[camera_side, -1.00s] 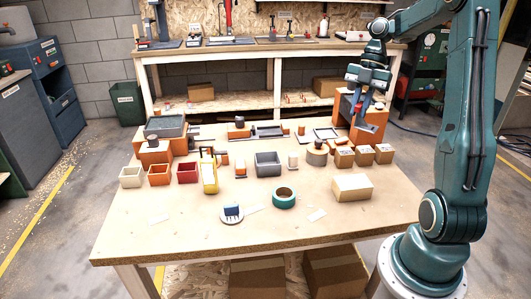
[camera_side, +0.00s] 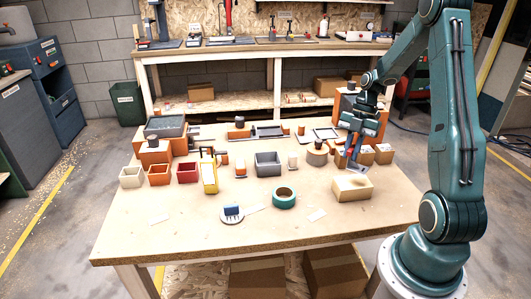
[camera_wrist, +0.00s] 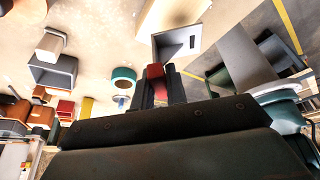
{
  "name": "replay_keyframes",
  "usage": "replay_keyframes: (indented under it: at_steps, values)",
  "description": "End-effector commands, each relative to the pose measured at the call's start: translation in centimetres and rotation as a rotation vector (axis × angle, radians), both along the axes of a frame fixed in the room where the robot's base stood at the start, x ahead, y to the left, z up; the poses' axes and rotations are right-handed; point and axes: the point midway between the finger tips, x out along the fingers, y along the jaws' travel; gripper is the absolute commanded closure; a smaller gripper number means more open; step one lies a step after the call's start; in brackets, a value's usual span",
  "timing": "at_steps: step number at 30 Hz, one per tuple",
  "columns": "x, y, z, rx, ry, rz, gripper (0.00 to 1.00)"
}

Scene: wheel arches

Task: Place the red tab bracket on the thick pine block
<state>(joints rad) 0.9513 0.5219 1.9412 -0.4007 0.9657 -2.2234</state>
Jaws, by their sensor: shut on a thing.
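My gripper (camera_side: 352,152) is shut on the red tab (camera_wrist: 155,72) of the bracket, which shows between the fingertips in the wrist view. The bracket's pale grey plate (camera_wrist: 180,42), with a small dark slot, sticks out beyond the fingers. In the side view the plate (camera_side: 357,168) hangs tilted just above and behind the thick pine block (camera_side: 352,189). A gap seems to remain between them. The block is a pale wooden box shape near the table's right side, its top bare. It also shows at the top of the wrist view (camera_wrist: 172,12), partly behind the plate.
Several small cardboard boxes (camera_side: 384,154) stand behind the block. A teal tape ring (camera_side: 284,197) lies to its left, with a grey bin (camera_side: 268,165) beyond. A round stand (camera_side: 317,154) is behind left. The front right of the table (camera_side: 385,218) is clear.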

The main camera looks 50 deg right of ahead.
Motion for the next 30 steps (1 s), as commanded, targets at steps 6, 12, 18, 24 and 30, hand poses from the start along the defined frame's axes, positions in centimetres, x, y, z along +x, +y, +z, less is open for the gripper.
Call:
replay_keyframes:
  at_steps: [6,12,18,24,30]
  values:
    - [0.0,0.0,-0.5,0.000,0.000,0.000,1.00]
    - [0.0,0.0,-1.4,0.001,0.001,0.001,1.00]
    - [0.0,0.1,-3.8,0.003,0.002,0.001,1.00]
    - [0.0,0.0,-4.8,0.000,0.000,0.001,1.00]
    - [0.0,0.0,-4.8,0.000,0.000,0.001,1.00]
